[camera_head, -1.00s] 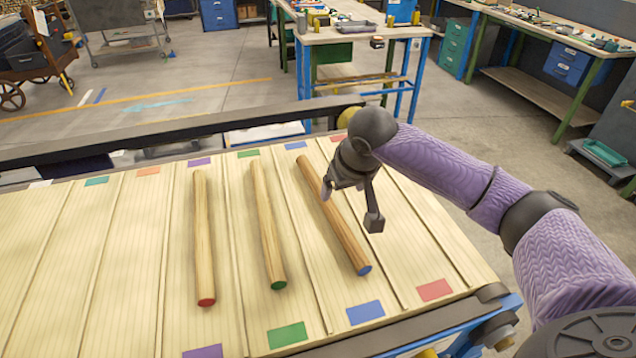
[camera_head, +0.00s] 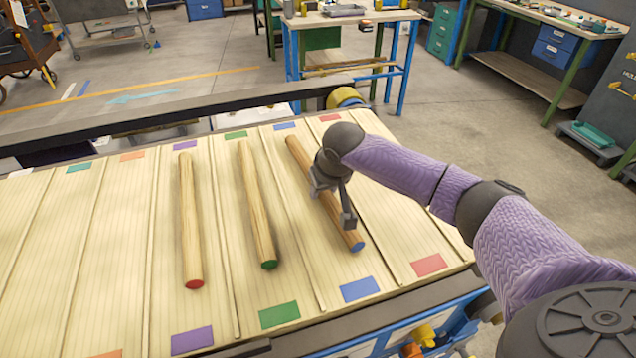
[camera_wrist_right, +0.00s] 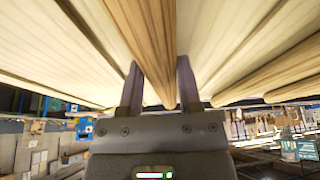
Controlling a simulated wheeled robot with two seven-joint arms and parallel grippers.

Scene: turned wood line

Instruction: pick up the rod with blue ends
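The rod with blue ends (camera_head: 299,154) is light brown wood and lies slanted on the slatted bed (camera_head: 90,300), the rightmost of three rods. Its near end shows blue; its far end shows no clear colour. My right gripper (camera_head: 332,203) is over its middle and hides part of it. In the right wrist view, the open fingers of the right gripper (camera_wrist_right: 159,88) stand apart on either side of a rod (camera_wrist_right: 150,40). I cannot tell whether they touch it. My left gripper is not in view.
A green-ended rod (camera_head: 255,200) and a red-ended rod (camera_head: 190,220) lie to the left on the bed. Thin ridges divide the bed into lanes with coloured patches, such as a blue patch (camera_head: 359,289). A dark rail (camera_head: 200,105) runs along the far side.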

